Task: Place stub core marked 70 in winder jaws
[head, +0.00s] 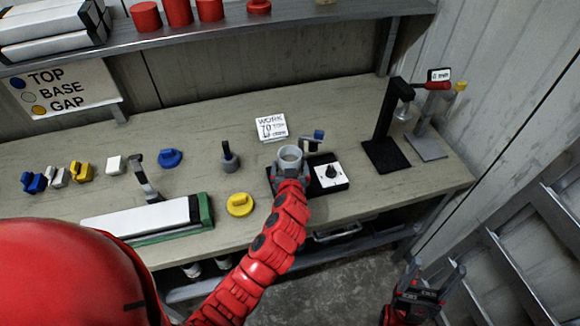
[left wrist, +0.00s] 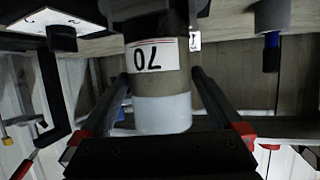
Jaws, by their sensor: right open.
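The stub core (left wrist: 158,85), a short grey-beige tube with a white end and a label reading 70, fills the middle of the left wrist view, where it shows upside down. Its open ring end shows in the head view (head: 290,153). My left gripper (head: 289,172) has its fingers along both sides of the core and appears shut on it. The core stands upright at the winder (head: 331,178), over a grey round part (left wrist: 155,8). The gripper hides the jaws in the head view, so I cannot tell how deep it sits. My right gripper (head: 432,283) is open and empty, off the bench front.
A WORK 70 card (head: 271,127) stands behind the winder. A black stand (head: 385,152) is to the right. A yellow piece (head: 240,204), a blue piece (head: 170,158) and a white roll in a green-ended tray (head: 205,211) lie left. The bench's right front corner is clear.

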